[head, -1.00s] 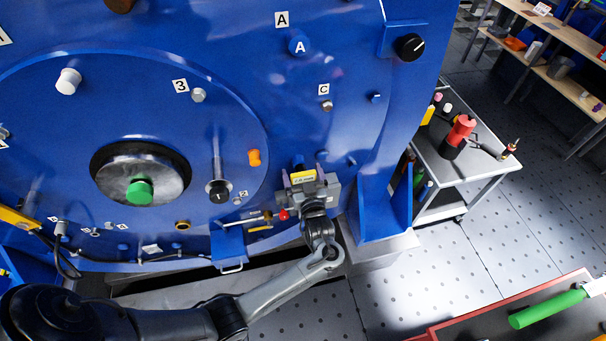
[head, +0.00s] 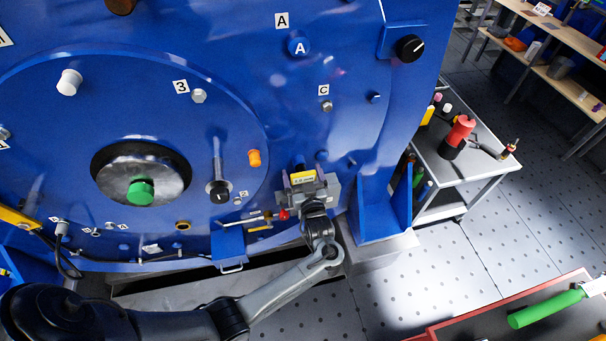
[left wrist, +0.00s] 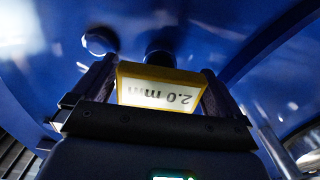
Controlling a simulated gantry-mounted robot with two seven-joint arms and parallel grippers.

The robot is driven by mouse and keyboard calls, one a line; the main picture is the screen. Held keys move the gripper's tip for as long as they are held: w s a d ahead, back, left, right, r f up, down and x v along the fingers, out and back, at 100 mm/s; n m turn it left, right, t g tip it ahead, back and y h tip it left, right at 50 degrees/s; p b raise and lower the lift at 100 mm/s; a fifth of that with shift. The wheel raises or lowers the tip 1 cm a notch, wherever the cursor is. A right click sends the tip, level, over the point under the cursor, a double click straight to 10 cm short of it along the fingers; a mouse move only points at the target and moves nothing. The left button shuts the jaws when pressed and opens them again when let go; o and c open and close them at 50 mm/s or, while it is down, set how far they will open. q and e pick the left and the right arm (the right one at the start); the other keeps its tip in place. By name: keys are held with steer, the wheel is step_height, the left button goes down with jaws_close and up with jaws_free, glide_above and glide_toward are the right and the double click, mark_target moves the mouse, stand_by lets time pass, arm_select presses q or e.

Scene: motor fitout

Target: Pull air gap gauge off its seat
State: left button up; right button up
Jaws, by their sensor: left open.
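The air gap gauge is a yellow-edged block with a white "2.0 mm" label, low on the right part of the blue motor face. It shows in the head view (head: 302,177) and, with its label upside down, in the left wrist view (left wrist: 160,92). My left gripper (head: 305,183) is at the gauge, with one dark finger on each side of it in the left wrist view. The jaws are open, and I cannot tell whether either finger touches the gauge. The gauge's seat behind it is mostly hidden. My right gripper is not in view.
A blue holder (head: 228,243) with small tools and a red-ended part (head: 284,215) are just left of my gripper. A blue upright bracket (head: 383,210) stands close on the right. Further right is a grey cart (head: 480,172) with tools. The floor between is clear.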

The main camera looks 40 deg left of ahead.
mark_target(304, 179)
arm_select(q)
steer(key=shift+c, duration=0.2)
steer(key=c, duration=1.1)
steer(key=shift+d, duration=0.15)
steer(key=shift+p+v, duration=0.4)
steer(key=shift+v, duration=0.4)
steer(key=shift+p+v, duration=0.65)
steer(key=shift+v, duration=1.4)
steer(key=shift+s+d, duration=0.1)
steer(key=shift+s, duration=0.05)
